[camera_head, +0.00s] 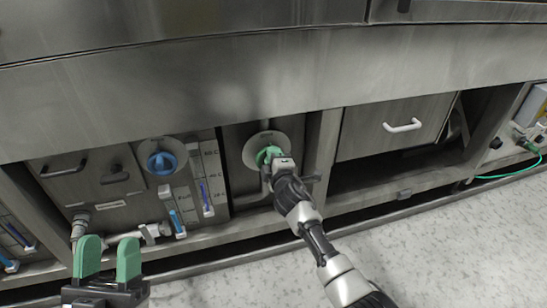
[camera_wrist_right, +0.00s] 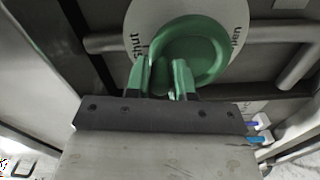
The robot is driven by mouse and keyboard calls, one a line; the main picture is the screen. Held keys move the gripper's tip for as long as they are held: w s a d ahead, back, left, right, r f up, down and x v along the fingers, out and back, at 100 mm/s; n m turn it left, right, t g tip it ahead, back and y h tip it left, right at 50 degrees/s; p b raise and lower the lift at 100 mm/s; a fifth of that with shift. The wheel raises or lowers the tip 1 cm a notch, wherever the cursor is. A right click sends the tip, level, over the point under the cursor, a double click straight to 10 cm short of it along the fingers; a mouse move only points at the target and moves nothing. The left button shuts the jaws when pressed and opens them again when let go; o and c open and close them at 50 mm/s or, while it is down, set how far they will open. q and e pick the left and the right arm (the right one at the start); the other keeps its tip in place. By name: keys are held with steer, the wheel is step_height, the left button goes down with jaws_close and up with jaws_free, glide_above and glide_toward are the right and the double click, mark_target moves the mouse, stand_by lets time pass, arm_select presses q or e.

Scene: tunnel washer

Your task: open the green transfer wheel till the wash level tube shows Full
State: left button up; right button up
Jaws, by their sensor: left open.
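The green transfer wheel (camera_head: 268,155) sits on a round pale plate low in the machine's front. In the right wrist view the wheel (camera_wrist_right: 200,50) fills the top middle, with "Shut" lettered on the plate at left and partly legible lettering at right. My right gripper (camera_head: 271,155) is at the wheel; its green fingers (camera_wrist_right: 162,82) are close together around a green part of it, contact partly hidden. The tube beside the "Full" label (camera_head: 174,217) shows light blue in its lower part, its top below the label. My left gripper (camera_head: 108,260) is open and empty at lower left.
A blue wheel (camera_head: 161,160) is left of the green one. A second tube (camera_head: 206,197) with purple-blue liquid stands by temperature marks. Pipes and a valve (camera_head: 150,232) are below. A drawer with a white handle (camera_head: 403,126) is right. The speckled floor is clear.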

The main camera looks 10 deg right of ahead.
steer(key=o, duration=0.4)
steer(key=shift+a, duration=0.25)
steer(key=shift+o, duration=0.2)
steer(key=shift+d, duration=0.1)
steer(key=shift+s, duration=0.1)
steer(key=shift+s+d, duration=0.1)
steer(key=shift+s, duration=0.1)
arm_select(q)
steer(key=w+f+g+y+p, duration=0.2)
steer(key=w+f+g+p, duration=0.1)
steer(key=f+g, duration=0.5)
steer(key=shift+a+f+g+y, duration=0.3)
steer(key=shift+a+f+y, duration=0.1)
steer(key=shift+a, duration=0.05)
arm_select(e)
steer(key=s, duration=1)
steer(key=shift+s+d, duration=0.1)
